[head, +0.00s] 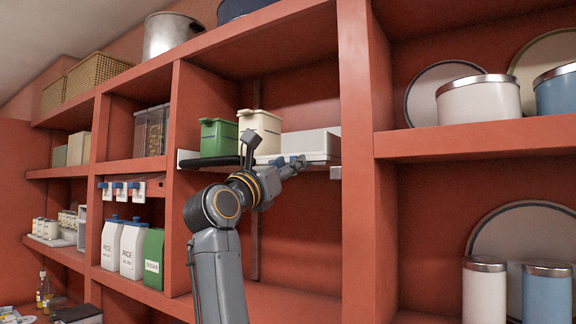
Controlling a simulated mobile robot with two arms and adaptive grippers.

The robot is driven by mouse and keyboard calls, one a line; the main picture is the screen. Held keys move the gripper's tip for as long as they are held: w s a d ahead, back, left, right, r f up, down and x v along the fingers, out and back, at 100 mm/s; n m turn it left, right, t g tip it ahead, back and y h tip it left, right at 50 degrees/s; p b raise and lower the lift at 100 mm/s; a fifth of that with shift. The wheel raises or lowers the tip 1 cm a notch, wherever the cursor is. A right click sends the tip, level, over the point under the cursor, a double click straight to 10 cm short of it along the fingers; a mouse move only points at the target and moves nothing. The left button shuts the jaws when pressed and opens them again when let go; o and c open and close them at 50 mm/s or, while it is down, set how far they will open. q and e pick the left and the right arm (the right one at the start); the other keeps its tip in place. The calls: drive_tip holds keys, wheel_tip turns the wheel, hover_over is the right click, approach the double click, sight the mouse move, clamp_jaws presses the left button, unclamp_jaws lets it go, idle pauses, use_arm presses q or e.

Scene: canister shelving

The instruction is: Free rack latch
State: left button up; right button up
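A white pull-out rack (188,158) with a black front bar (212,162) sits in the middle shelf bay. It carries a green canister (218,138), a cream canister (262,130) and a pale grey box (312,143). My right gripper (271,152) is in front of the rack's middle, its two fingers spread apart with nothing seen between them. One finger points up before the cream canister; the other reaches right along the rack's front edge. I cannot tell whether it touches the rack. No latch can be made out clearly; part of the rack front is hidden behind my gripper. My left gripper is not in view.
A red upright (358,150) stands close to the right of the rack. White rice packs (131,248) and a green sugar pack (153,257) stand lower left. Blue-and-white hooks (119,187) hang above them. The shelf below the rack (290,303) looks clear.

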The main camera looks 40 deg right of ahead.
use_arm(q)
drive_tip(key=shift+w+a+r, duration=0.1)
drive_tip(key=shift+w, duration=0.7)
use_arm(e)
drive_tip(key=v, duration=1.2)
